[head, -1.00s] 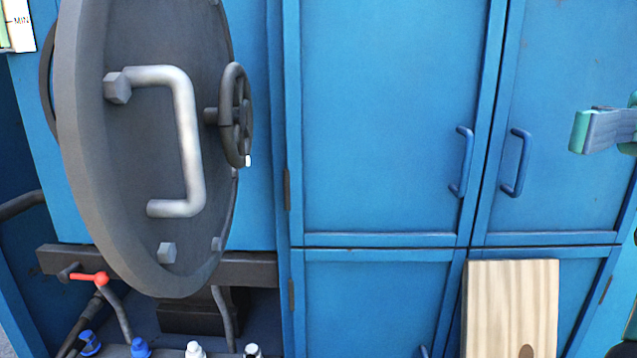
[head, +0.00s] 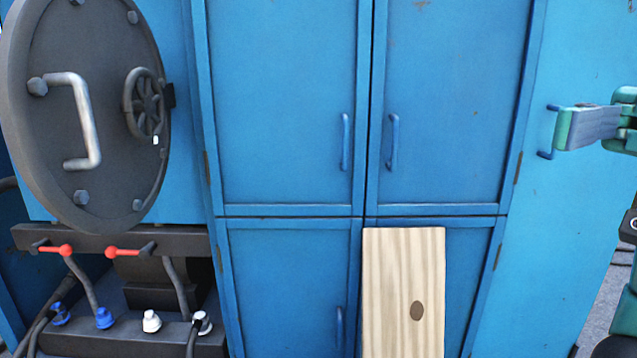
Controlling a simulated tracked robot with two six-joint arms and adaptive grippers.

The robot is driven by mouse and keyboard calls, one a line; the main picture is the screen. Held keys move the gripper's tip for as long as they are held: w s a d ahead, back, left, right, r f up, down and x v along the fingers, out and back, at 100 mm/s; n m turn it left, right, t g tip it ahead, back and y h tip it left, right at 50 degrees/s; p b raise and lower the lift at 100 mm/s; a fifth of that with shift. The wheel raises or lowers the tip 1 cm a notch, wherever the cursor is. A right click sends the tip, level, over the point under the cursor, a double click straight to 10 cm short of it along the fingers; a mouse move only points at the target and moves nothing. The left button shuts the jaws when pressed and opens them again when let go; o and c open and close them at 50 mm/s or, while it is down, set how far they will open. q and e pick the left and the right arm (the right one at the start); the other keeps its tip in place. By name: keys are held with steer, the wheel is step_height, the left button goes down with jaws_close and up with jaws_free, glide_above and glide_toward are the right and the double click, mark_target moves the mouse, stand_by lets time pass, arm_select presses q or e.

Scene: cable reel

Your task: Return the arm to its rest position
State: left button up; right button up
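One of my grippers (head: 590,126) shows at the right edge, on the teal arm (head: 622,285) that stands at the right, so it is my right one. It has grey-blue and green finger parts and points left. It appears in front of the right blue side panel, over a small blue handle (head: 545,152). Nothing shows held in it. Its fingers are seen side on, so their gap cannot be judged. My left gripper and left arm are out of view.
A grey round hatch (head: 105,180) with a handle and handwheel (head: 146,105) is at the left. Red-handled valves (head: 125,252) and several caps sit below. Blue cabinet doors (head: 290,100) fill the middle. A wooden board (head: 403,300) stands upright before the lower doors.

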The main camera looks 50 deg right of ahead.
steer(key=w+a+f+m+h, duration=0.3)
steer(key=w+a, duration=0.7)
steer(key=w, duration=0.3)
steer(key=w+a+f+m+h, duration=0.2)
steer(key=w+a+f+h, duration=0.1)
steer(key=w+a, duration=0.85)
steer(key=w+a+f+m+h, duration=0.2)
steer(key=w+f, duration=0.7)
steer(key=f, duration=0.2)
steer(key=w+a+f+m+h, duration=0.1)
steer(key=w+a+f+m, duration=0.15)
steer(key=w+f, duration=0.75)
steer(key=d+f+m+g+h, duration=0.1)
steer(key=d+f+g+h, duration=0.1)
steer(key=f, duration=1.5)
steer(key=d+f+m+g+h, duration=0.1)
steer(key=d+f+m+g, duration=0.1)
steer(key=f, duration=1.5)
steer(key=s+d+f+m+g, duration=0.3)
steer(key=s+f, duration=1.6)
steer(key=s, duration=0.1)
step_height(320, 180, up, 37)
steer(key=w+p, duration=0.1)
steer(key=p, duration=3.5)
steer(key=shift+d+f+p, duration=0.15)
steer(key=shift+d+p, duration=0.05)
steer(key=shift+p, duration=0.15)
steer(key=shift+w+n, duration=0.15)
steer(key=shift+n, duration=0.1)
steer(key=shift+f, duration=0.1)
